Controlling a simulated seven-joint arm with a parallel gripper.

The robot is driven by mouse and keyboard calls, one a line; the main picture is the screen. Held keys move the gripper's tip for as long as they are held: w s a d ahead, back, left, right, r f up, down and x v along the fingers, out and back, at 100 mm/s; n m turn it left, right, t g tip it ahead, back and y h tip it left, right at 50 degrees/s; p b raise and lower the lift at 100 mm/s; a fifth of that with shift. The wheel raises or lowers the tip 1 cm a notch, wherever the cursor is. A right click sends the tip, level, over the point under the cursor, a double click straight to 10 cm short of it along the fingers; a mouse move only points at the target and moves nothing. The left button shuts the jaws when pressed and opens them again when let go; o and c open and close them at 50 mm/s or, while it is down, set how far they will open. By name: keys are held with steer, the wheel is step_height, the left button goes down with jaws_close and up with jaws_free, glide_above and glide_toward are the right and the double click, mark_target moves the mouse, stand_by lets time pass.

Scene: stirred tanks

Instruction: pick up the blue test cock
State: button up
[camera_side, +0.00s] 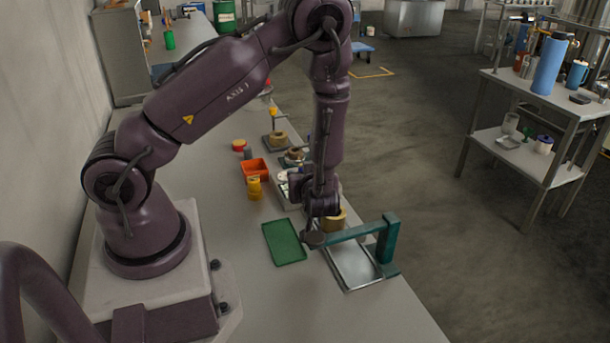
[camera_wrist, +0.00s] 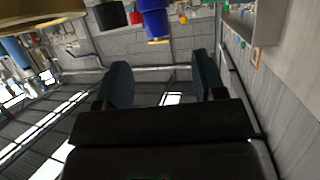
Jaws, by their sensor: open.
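A blue piece with a brass-coloured end (camera_wrist: 155,22) is at the top middle of the wrist view, and it looks like the blue test cock. It lies beyond the fingertips, with nothing between the fingers. I cannot pick it out in the side view, where my arm hides part of the bench. My gripper (camera_wrist: 162,78) is open and empty, its two dark fingers wide apart. In the side view the end of my arm hangs low over the bench, close to a brass-coloured round part and a teal stand (camera_side: 386,240).
A metal tray (camera_side: 352,264) lies by the teal stand, whose arm reaches left across it. A green mat (camera_side: 284,242) lies left of it. An orange bin (camera_side: 255,168) and a yellow cylinder (camera_side: 254,188) stand farther back. The near bench is clear.

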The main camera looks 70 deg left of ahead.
steer(key=x, duration=0.9)
steer(key=shift+w+a+f, duration=0.1)
steer(key=shift+w+a, duration=0.2)
steer(key=shift+w, duration=0.05)
steer(key=c, duration=1.1)
